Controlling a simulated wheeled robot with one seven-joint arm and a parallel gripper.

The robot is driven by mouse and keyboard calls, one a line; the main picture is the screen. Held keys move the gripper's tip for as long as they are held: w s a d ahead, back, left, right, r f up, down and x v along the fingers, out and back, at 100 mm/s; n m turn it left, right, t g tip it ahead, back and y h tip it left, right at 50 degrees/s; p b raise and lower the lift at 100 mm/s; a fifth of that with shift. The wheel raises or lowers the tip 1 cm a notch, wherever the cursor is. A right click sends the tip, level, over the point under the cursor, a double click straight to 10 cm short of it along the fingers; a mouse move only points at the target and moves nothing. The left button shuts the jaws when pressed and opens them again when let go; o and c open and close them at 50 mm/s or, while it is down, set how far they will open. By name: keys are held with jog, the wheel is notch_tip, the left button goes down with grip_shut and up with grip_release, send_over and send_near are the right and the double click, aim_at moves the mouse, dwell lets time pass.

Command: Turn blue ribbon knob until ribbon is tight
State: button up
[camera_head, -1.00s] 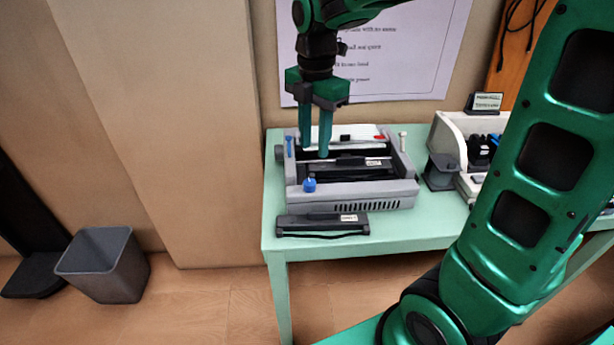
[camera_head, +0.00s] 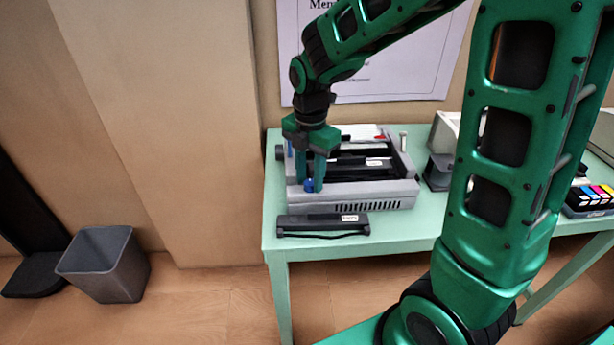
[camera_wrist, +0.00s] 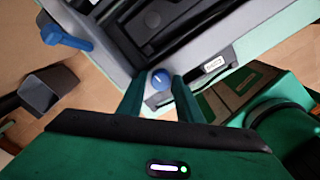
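The grey printer (camera_head: 360,195) sits on the green table with its top open. Its small round blue knob (camera_head: 309,186) is at the front left corner, partly hidden by my gripper in the head view. In the wrist view the blue knob (camera_wrist: 160,79) shows with a pale line across its top. My gripper (camera_wrist: 159,86) points down at it, its fingers apart with the knob between or just beyond the tips. Gaps show on both sides of the knob. In the head view my gripper (camera_head: 312,182) is over that corner. A dark ribbon unit (camera_head: 345,166) lies inside the printer.
A dark cartridge (camera_head: 322,222) lies on the table (camera_head: 400,236) in front of the printer. A blue lever (camera_wrist: 66,36) stands at the printer's left. Ink cartridges (camera_head: 590,196) sit at the right. A grey bin (camera_head: 103,264) stands on the floor.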

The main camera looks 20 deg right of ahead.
jog(key=c, duration=0.8)
jog(key=shift+o, duration=0.2)
